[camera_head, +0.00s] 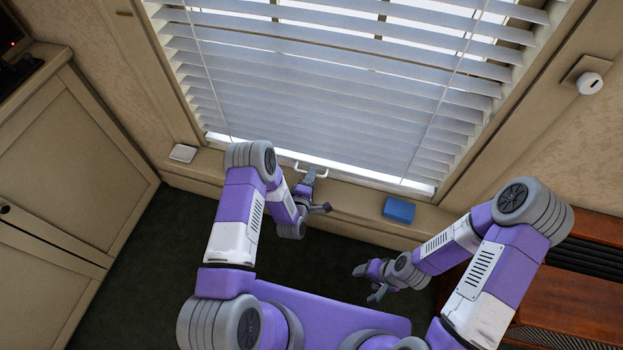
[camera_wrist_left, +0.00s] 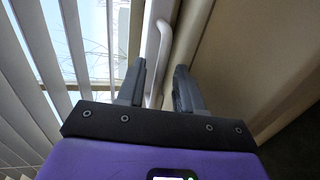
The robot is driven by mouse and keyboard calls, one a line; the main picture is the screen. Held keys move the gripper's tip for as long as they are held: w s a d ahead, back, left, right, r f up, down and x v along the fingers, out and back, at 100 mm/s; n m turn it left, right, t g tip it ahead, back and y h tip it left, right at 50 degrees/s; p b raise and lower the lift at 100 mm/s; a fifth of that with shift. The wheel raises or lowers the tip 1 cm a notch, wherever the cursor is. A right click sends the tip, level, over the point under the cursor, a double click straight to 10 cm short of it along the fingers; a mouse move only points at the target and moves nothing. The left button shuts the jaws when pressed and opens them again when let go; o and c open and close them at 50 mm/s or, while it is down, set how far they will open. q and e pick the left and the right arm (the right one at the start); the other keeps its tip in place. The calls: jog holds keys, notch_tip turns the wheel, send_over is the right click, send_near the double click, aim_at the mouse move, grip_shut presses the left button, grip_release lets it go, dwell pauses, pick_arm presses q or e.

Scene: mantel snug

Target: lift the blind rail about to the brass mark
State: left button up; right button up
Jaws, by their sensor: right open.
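The white blind hangs over the window, its bottom rail (camera_head: 350,177) low, close above the sill. A white bar handle (camera_head: 325,174) sticks out from the rail; it also shows in the left wrist view (camera_wrist_left: 165,48). My left gripper (camera_head: 310,178) is at the handle. In the left wrist view its two fingers (camera_wrist_left: 157,90) are apart, with the handle's near end between them and space beside it. Whether a finger touches it, I cannot tell. My right gripper (camera_head: 365,284) is open and empty, low and away from the blind. A small brass-coloured mark (camera_head: 124,13) is on the left window frame.
A blue block (camera_head: 399,210) lies on the sill right of the handle. A white square item (camera_head: 183,153) lies at the sill's left end. A pale cabinet (camera_head: 75,160) stands left, a wooden unit (camera_head: 560,300) right. A white round fitting (camera_head: 590,83) is on the right wall.

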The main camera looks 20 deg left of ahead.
pick_arm(q)
jog(key=shift+w, duration=0.25)
jog(key=shift+c, duration=0.2)
grip_shut()
dwell(1.1)
